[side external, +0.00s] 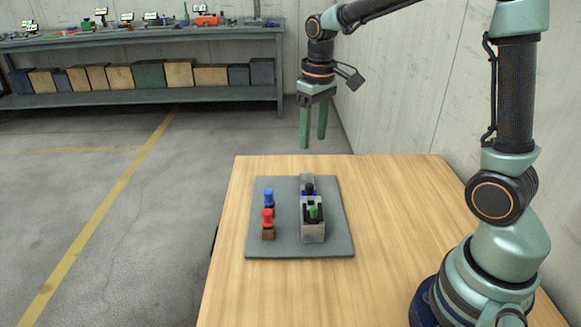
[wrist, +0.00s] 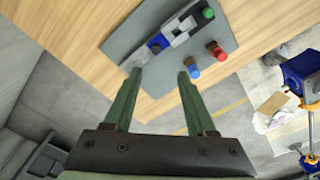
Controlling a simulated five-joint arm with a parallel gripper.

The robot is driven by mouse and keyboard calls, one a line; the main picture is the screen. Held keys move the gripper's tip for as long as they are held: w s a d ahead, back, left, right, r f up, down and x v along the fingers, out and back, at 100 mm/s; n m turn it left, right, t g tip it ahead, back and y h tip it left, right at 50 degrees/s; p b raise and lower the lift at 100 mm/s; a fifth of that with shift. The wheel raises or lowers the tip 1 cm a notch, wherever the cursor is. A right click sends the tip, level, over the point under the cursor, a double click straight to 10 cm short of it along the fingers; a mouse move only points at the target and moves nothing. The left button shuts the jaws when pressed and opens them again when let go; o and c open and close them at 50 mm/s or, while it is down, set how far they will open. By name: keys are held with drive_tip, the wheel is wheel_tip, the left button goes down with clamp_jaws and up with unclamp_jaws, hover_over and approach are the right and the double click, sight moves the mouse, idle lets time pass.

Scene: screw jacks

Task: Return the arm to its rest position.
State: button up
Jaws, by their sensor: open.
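My gripper (side external: 314,125) is open and empty, raised in the air above and beyond the far edge of the table in the side external view. Its two green fingers also show in the wrist view (wrist: 162,88), apart with nothing between them. Below it, a grey mat (side external: 335,238) lies on the wooden table. On the mat stand a blue screw jack (side external: 269,197), a red screw jack (side external: 268,216) on a brown base, and a grey block fixture (side external: 313,233). A green-topped piece (side external: 314,212) and a dark blue piece (side external: 308,189) sit at the fixture.
The wooden table (side external: 395,210) is clear to the right of the mat. A wall stands close on the right. A workbench (side external: 150,42) with bins is far behind at left, with open floor between. A blue and yellow object (wrist: 302,75) shows at the right in the wrist view.

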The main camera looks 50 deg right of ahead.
drive_tip(key=s+a+r+t, duration=0.2)
drive_tip(key=s, duration=0.3)
drive_tip(key=s+a+r+t, duration=0.3)
drive_tip(key=s, duration=0.3)
drive_tip(key=shift+s, duration=0.3)
